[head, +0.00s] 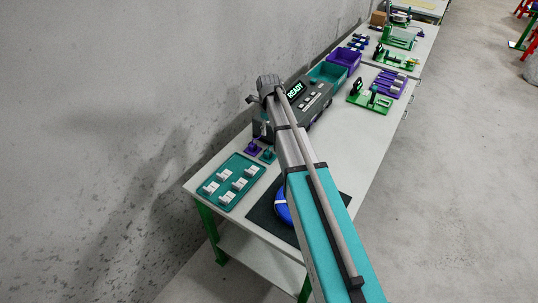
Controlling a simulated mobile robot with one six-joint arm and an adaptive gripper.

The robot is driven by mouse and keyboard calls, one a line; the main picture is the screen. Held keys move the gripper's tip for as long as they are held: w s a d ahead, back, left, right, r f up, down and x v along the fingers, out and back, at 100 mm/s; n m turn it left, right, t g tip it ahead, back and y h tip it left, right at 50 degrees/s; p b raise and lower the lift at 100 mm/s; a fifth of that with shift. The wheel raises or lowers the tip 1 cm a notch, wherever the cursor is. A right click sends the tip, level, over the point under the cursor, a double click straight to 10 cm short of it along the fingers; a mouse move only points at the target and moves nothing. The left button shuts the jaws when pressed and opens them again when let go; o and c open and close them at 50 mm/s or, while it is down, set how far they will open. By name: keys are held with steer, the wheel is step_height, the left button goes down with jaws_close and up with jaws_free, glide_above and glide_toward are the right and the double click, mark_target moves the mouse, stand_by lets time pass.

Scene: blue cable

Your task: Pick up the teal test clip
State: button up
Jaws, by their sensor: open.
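The teal test clip (268,156) stands on the bench beside a purple clip (253,147), close to the wall. It is small in the head view and its details are hard to make out. My gripper (261,133) hangs down from the end of my arm, above and slightly behind the two clips. It is open, with nothing seen in it. It looks small and is partly hidden by my arm, so its exact height over the clips cannot be told.
A tester reading READY (294,91) stands just right of my gripper. A teal tray (214,197) with several white blocks lies at the front left. A blue cable coil (281,207) on a dark mat (259,219) is partly behind my arm. Teal (326,74) and purple bins stand farther back.

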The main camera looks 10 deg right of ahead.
mark_target(268, 152)
steer(key=shift+f, duration=0.15)
step_height(268, 152, down, 8)
steer(key=b, duration=0.8)
steer(key=shift+f+b, duration=0.2)
steer(key=shift+b, duration=0.1)
stand_by(0.4)
steer(key=shift+a+f+b, duration=0.2)
steer(key=shift+f+b, duration=2.4)
steer(key=shift+c, duration=0.3)
steer(key=c, duration=0.8)
